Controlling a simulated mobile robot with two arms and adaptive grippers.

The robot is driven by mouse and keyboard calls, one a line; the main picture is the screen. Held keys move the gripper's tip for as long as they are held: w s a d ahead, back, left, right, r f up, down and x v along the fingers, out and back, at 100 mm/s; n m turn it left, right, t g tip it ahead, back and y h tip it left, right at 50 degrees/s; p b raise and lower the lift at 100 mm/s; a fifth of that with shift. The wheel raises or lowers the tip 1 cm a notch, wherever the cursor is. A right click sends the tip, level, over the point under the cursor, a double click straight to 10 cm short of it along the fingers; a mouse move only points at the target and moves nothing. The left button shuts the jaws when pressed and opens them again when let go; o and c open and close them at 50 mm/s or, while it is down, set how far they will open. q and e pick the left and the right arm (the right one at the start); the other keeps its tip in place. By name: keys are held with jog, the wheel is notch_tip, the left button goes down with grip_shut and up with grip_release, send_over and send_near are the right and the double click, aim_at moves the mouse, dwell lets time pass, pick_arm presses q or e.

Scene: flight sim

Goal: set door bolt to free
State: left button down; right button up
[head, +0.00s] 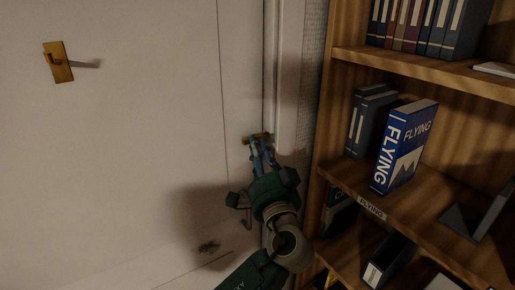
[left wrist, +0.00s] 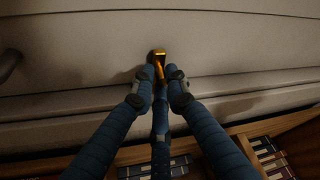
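A small brass fitting (head: 257,137), which looks like the door bolt, sits at the right edge of the pale door (head: 150,150), beside the frame. It also shows in the left wrist view (left wrist: 159,54), with a narrow part reaching down between the fingertips. My left gripper (head: 258,147) is at the fitting. In the left wrist view its blue fingers (left wrist: 159,76) converge close around the lower end of the brass. The fingers partly hide that end, and I cannot tell whether they press on it. The bolt's setting is not readable. My right gripper is not in view.
A wooden bookshelf (head: 334,115) stands close to the right of my left arm. It holds a blue FLYING book (head: 403,147) and several binders. A brass plate with a handle (head: 59,62) is at the door's upper left. The door's middle is clear.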

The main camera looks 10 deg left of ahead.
pick_arm(q)
jog(key=shift+s+a+b, duration=0.4)
jog(key=shift+s+a, duration=0.4)
jog(key=c, duration=2)
grip_release()
jog(key=shift+r, duration=0.1)
jog(key=shift+o, duration=1)
jog(key=shift+s+a, duration=0.15)
jog(key=shift+s, duration=0.05)
